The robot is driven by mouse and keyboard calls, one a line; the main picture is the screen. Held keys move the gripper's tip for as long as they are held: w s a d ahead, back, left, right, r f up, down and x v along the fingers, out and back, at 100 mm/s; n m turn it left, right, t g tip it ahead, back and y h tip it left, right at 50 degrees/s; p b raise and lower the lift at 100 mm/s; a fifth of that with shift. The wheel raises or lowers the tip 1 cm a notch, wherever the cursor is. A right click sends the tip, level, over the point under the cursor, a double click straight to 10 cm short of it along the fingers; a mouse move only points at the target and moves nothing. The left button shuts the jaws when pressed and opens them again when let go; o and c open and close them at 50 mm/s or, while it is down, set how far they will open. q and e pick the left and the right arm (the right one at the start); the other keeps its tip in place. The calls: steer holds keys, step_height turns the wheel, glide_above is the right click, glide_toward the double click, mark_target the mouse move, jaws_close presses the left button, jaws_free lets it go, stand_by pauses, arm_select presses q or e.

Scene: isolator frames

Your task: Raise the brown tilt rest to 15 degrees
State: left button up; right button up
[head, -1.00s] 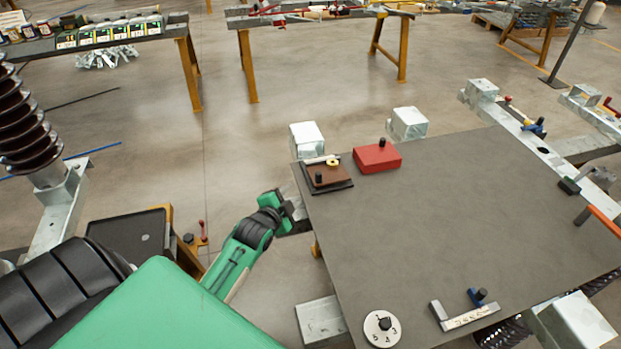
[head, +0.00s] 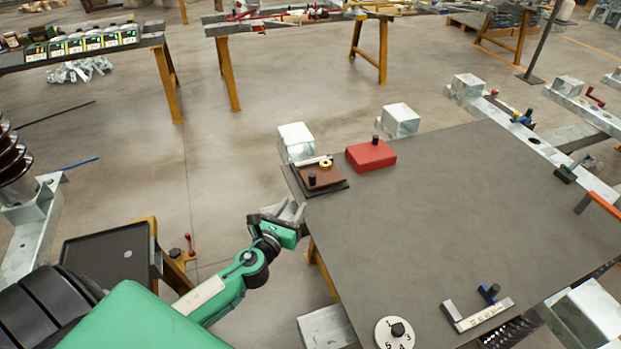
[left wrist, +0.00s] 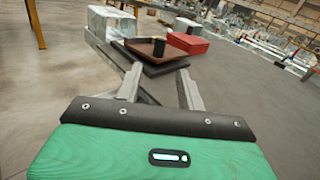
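The brown tilt rest (head: 322,177) sits on a dark base plate at the far left corner of the grey table. It looks nearly flat, with a black knob, a yellow round part and a pale strip along its back edge. It also shows in the left wrist view (left wrist: 145,47), ahead of the fingers. My left gripper (head: 292,211) is beside the table's left edge, just short of the rest. In the left wrist view its two fingers (left wrist: 158,88) are apart with nothing between them. My right gripper is not in view.
A red block with a black knob (head: 371,155) stands just right of the rest. A numbered white dial (head: 396,335) and a marked angle piece with a blue knob (head: 478,314) lie near the table's front. The middle of the grey table (head: 450,220) is clear.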

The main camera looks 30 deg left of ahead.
mark_target(311, 180)
arm_select(q)
steer(key=w, duration=0.8)
steer(key=w+p, duration=0.1)
steer(key=w, duration=0.4)
steer(key=shift+a, duration=0.4)
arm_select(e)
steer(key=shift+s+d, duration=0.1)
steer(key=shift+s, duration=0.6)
arm_select(q)
steer(key=shift+c, duration=0.2)
